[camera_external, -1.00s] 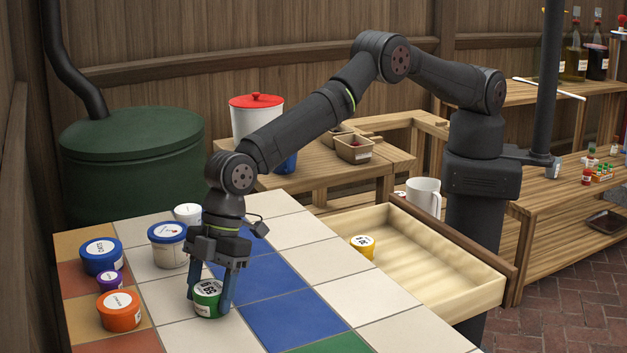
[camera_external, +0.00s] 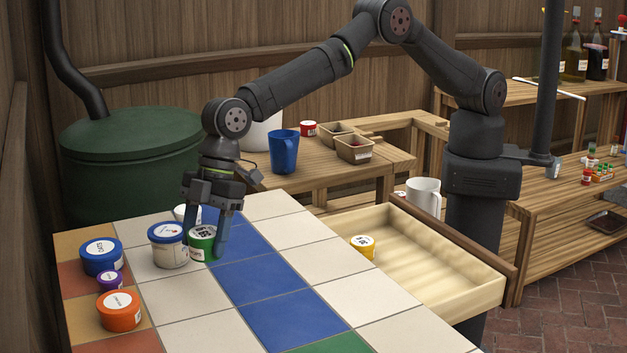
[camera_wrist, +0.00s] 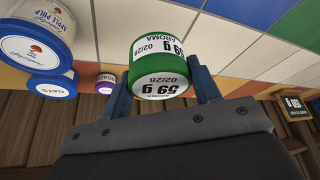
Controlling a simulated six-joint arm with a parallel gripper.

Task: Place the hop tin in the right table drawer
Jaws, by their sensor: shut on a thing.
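A green tin (camera_external: 203,243) with a white label reading "AROMA" and "59 g" is between the fingers of my gripper (camera_external: 207,226). My gripper is shut on it and holds it up above the tiled table. The tin also shows upright between the fingertips in the wrist view (camera_wrist: 158,70). In the external view it appears just right of a white jar with a blue lid. The open pale wooden drawer (camera_external: 440,270) is at the table's right side. A yellow tin (camera_external: 363,246) with a similar label stands inside its left part.
The blue-lidded white jar (camera_external: 168,250), a blue tub (camera_external: 101,257), a small purple tin (camera_external: 110,280) and an orange tub (camera_external: 119,311) stand at the table's left. A white tub (camera_external: 184,213) is partly hidden behind my gripper. A white mug (camera_external: 424,195) stands beyond the drawer. Most of the drawer floor is free.

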